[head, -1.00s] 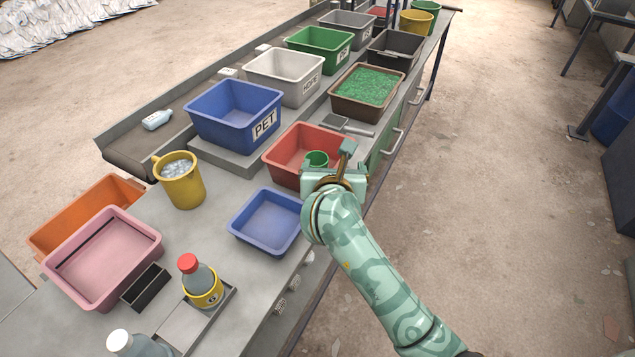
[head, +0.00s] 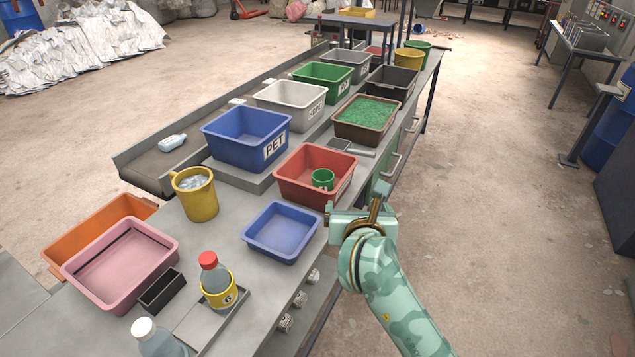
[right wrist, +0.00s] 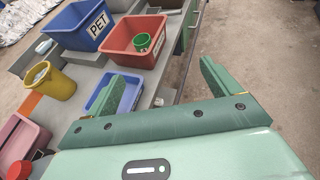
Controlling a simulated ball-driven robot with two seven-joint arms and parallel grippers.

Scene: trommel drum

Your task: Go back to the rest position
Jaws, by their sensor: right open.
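My right gripper (head: 360,215) is at the front edge of the bench, right of the small blue tray (head: 283,231) and in front of the red bin (head: 314,174). In the right wrist view its two green fingers (right wrist: 168,85) stand wide apart with nothing between them. The red bin holds a green cup (head: 322,180), which also shows in the right wrist view (right wrist: 142,42), clear of the fingers. My left gripper is in neither view.
On the bench stand a yellow mug (head: 198,200), a red-capped bottle (head: 217,283), a pink tray (head: 122,262) and the blue PET bin (head: 245,140). A brown bin of green flakes (head: 368,117) is farther back. The floor (head: 500,210) to the right is open.

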